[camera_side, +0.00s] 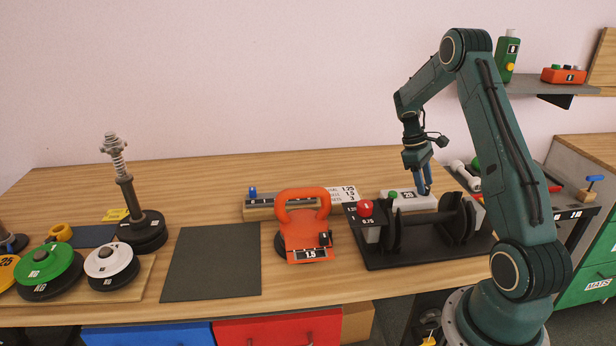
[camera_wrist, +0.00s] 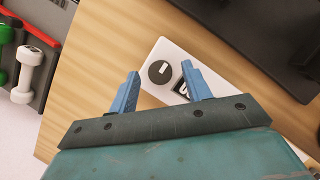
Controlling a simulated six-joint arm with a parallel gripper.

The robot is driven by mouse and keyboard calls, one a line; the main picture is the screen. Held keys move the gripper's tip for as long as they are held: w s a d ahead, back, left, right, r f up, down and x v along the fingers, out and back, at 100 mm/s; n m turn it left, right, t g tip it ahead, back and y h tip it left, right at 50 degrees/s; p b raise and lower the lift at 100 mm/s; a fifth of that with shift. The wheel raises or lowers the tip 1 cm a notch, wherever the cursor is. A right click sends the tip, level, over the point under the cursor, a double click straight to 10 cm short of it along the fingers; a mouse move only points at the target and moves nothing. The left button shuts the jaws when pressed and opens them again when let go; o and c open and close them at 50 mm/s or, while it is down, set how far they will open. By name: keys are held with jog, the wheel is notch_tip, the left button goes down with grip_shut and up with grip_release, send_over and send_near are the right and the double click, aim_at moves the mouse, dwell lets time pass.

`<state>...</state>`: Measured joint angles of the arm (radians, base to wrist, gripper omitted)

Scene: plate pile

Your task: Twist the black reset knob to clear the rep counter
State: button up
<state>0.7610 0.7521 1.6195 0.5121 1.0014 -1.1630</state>
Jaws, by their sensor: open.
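The black reset knob (camera_wrist: 160,71) is a round dial with a white mark on top. It sits on a white counter box (camera_wrist: 151,99), beside a dark display (camera_wrist: 184,88) that is partly covered by a finger. In the side view the white box (camera_side: 424,203) stands behind the dumbbell, and I cannot make out the knob there. My gripper (camera_side: 425,190) points down over the box with its blue fingers apart. In the wrist view my gripper (camera_wrist: 163,78) is empty, and the knob appears between and slightly beyond the fingertips. I cannot tell the height gap.
A black dumbbell (camera_side: 432,224) on a dark tray (camera_side: 400,261) stands in front of the box. A red knob (camera_side: 365,207) is to its left. An orange kettlebell-like weight (camera_side: 303,232) stands farther left. White and green dumbbells (camera_wrist: 26,74) lie nearby.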

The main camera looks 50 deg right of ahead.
jog(key=shift+s+f, duration=0.1)
jog(key=shift+f, duration=0.25)
jog(key=c, duration=1)
